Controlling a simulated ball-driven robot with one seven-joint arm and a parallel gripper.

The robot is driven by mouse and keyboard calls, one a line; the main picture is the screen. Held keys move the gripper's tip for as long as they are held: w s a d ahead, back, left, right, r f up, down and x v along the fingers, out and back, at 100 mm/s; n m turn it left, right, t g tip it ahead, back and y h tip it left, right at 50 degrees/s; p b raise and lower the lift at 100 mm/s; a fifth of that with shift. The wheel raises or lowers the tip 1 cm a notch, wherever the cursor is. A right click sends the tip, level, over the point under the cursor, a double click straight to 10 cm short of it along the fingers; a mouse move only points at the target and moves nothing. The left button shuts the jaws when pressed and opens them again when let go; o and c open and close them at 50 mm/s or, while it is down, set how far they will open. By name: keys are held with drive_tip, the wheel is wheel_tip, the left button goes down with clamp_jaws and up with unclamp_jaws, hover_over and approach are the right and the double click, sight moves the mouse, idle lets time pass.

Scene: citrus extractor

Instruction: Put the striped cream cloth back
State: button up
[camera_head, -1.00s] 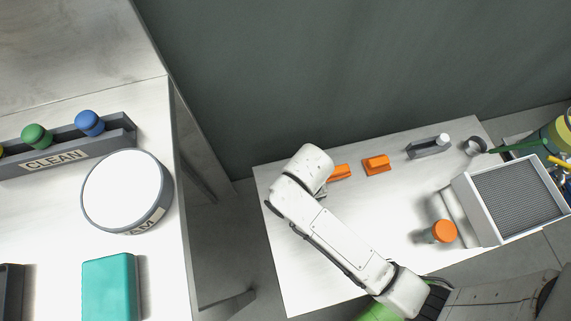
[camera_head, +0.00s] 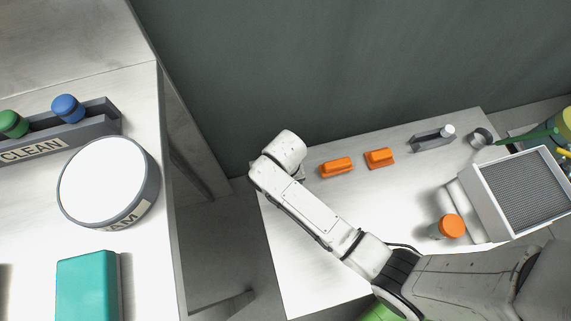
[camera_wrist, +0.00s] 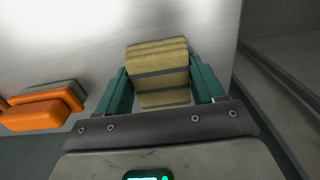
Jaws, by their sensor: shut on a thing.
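The striped cream cloth (camera_wrist: 157,57) shows in the wrist view as a folded, yellowish block with grey bands. My gripper (camera_wrist: 160,88) is shut on it, with a teal finger on each side. Below and behind the cloth in that view is the pale table top (camera_wrist: 70,40); I cannot tell whether the cloth touches it. In the head view my arm's end is over the far left corner of the right-hand table (camera_head: 320,240), and it hides the cloth and the fingers.
Two orange blocks (camera_head: 337,167) (camera_head: 380,158) lie right of my arm's end; orange also shows in the wrist view (camera_wrist: 40,108). A grey holder (camera_head: 432,139), an orange-capped jar (camera_head: 452,226) and a grated box (camera_head: 522,195) stand further right. A gap separates the CLEAN-rack table (camera_head: 140,255).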

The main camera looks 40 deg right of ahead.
drive_tip(key=o, duration=1.2)
wheel_tip(320, 180, up, 12)
drive_tip(key=p, duration=0.4)
drive_tip(key=s+d+r+n, duration=0.2)
drive_tip(key=s+d, duration=0.2)
drive_tip(key=s, duration=0.4)
drive_tip(key=s+d+r+n+t, duration=0.1)
drive_tip(key=s+d+r+n, duration=0.1)
drive_tip(key=s+d, duration=0.2)
drive_tip(key=s, duration=0.3)
drive_tip(key=shift+s+d, duration=0.2)
drive_tip(key=shift+s, duration=0.2)
drive_tip(key=shift+r, duration=0.2)
wheel_tip(320, 180, up, 11)
drive_tip(key=p, duration=1.1)
